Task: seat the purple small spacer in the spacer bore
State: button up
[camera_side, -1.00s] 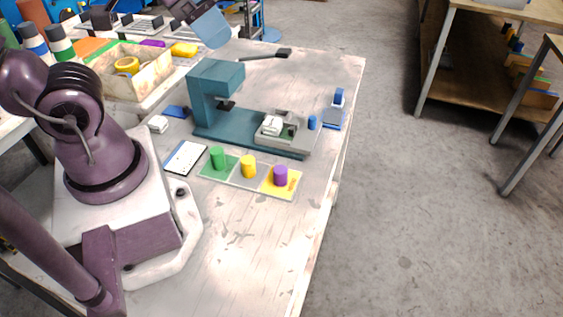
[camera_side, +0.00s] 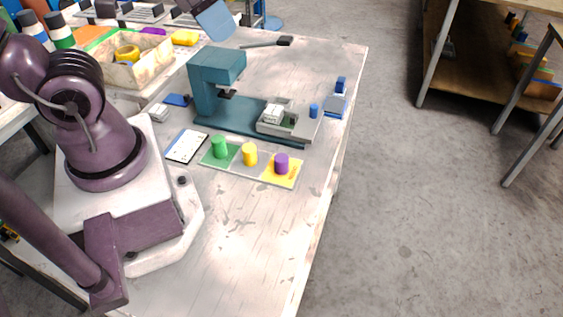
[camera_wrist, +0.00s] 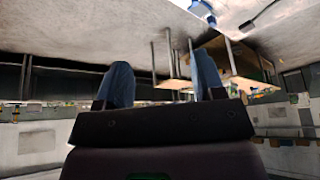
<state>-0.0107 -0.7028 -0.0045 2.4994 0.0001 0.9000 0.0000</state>
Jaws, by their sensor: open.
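The purple small spacer (camera_side: 282,164) stands upright on the yellow pad at the right end of a three-part tray (camera_side: 232,168) in the side view. A green cylinder (camera_side: 219,147) and a yellow cylinder (camera_side: 249,154) stand on the same tray. A grey fixture (camera_side: 300,127) with a white block sits on the teal press base. I cannot tell which opening there is the spacer bore. My gripper (camera_wrist: 161,60) shows in the wrist view with its two blue fingers apart and nothing between them.
The teal press (camera_side: 215,75) stands behind the tray. A small blue cylinder (camera_side: 314,110) is at the fixture's right side, and a blue piece on a stand (camera_side: 336,104) is beyond. A white panel (camera_side: 187,146) lies left of the tray. The front table is clear.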

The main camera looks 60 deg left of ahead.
jog(key=w+f+m+g+y, duration=0.2)
jog(key=w+f+m+g, duration=0.3)
jog(key=f, duration=0.6)
jog(key=m, duration=1.3)
send_near(282, 157)
jog(key=f, duration=0.3)
jog(key=a+f, duration=0.1)
jog(key=f, duration=0.5)
jog(key=shift+a, duration=0.2)
grip_shut()
